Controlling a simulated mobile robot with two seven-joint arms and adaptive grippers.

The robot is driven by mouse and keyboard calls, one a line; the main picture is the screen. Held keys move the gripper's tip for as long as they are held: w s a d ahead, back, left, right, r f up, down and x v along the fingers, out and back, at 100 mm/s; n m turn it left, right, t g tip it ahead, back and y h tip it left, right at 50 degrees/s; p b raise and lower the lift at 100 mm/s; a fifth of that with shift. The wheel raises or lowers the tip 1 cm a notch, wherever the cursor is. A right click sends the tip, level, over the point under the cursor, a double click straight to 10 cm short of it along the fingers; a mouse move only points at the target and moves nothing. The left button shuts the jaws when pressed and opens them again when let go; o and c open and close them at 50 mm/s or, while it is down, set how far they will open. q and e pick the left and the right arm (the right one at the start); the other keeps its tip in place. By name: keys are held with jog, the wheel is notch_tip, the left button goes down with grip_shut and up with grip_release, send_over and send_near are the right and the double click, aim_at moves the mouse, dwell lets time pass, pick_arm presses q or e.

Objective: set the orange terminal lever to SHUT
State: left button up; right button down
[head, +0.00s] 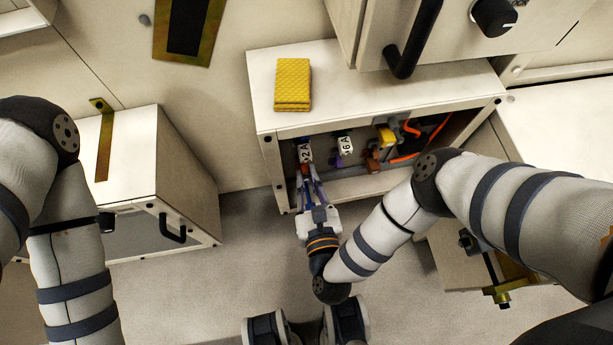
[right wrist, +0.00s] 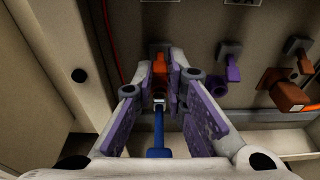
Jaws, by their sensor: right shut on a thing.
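The orange terminal lever (right wrist: 159,66) is inside the open lower cabinet, below the label "2A" in the head view. Its small orange part also shows in the head view (head: 304,169). My right gripper (head: 309,178) reaches into the cabinet opening from the front. In the right wrist view its purple-padded fingers (right wrist: 160,78) are closed around the orange lever. A blue rod with a silvery end (right wrist: 158,130) shows between the fingers, nearer the palm. The fingers hide part of the lever, and I cannot read its position marks. My left gripper is out of view.
A purple lever (head: 337,160), a brown lever (head: 373,161) and a yellow block (head: 387,136) stand to the right in the same cabinet, with orange cable behind. A yellow cloth (head: 292,84) lies on the cabinet top. A black handle (head: 408,45) hangs above.

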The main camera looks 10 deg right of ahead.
dwell(0.5)
jog(key=c, duration=1.6)
grip_release()
jog(key=shift+s, duration=0.1)
jog(key=s, duration=0.6)
jog(key=shift+s+r, duration=0.15)
jog(key=shift+r, duration=0.25)
jog(key=shift+s+r, duration=0.15)
jog(key=shift+s, duration=0.3)
